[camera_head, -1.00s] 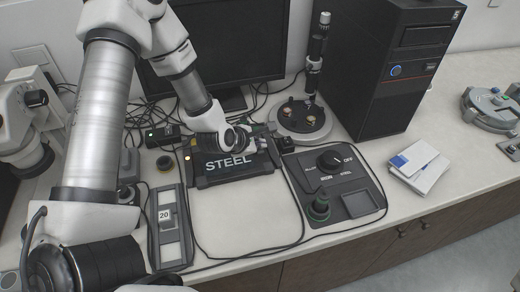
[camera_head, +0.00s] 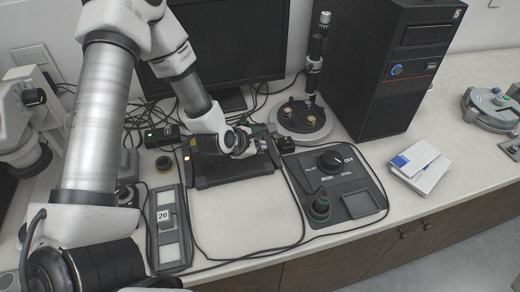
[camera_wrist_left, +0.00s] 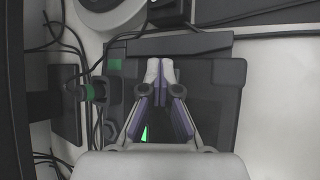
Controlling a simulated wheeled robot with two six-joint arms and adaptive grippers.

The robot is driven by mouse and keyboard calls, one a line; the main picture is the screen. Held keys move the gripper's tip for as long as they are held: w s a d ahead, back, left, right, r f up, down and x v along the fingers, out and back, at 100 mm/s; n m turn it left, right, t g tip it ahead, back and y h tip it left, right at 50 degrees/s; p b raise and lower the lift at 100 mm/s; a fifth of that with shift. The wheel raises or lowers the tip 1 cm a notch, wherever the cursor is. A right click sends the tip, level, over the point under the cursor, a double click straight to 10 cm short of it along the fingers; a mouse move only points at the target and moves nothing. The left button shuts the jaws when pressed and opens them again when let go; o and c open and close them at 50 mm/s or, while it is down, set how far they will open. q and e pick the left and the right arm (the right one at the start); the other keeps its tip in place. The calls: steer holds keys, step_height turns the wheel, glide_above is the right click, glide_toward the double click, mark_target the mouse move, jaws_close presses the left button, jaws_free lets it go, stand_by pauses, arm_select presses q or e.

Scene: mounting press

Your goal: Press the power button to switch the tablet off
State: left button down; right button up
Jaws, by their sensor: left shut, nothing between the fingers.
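The tablet (camera_head: 225,172) is a dark, thick-framed device lying on the white worktop, and its screen is blank and dark in the head view. My left gripper (camera_head: 262,146) is over the tablet's back right part. In the left wrist view the gripper (camera_wrist_left: 160,68) is shut and empty, with the tablet (camera_wrist_left: 229,84) below it. The fingertips reach the tablet's edge region; I cannot tell if they touch a button. A small green patch shows between the fingers. My right gripper is out of view.
A control panel (camera_head: 300,175) with a knob marked OFF, IRON and STEEL lies right of the tablet. Behind are a monitor (camera_head: 240,45), a round base with a post (camera_head: 303,118) and a black computer tower (camera_head: 375,90). Cables run around the tablet. Worktop in front is clear.

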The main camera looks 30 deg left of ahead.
arm_select(q)
steer(key=shift+r+p, duration=0.4)
steer(key=shift+r, duration=0.35)
step_height(320, 180, up, 5)
steer(key=p, duration=0.3)
steer(key=shift+p, duration=0.3)
stand_by(0.4)
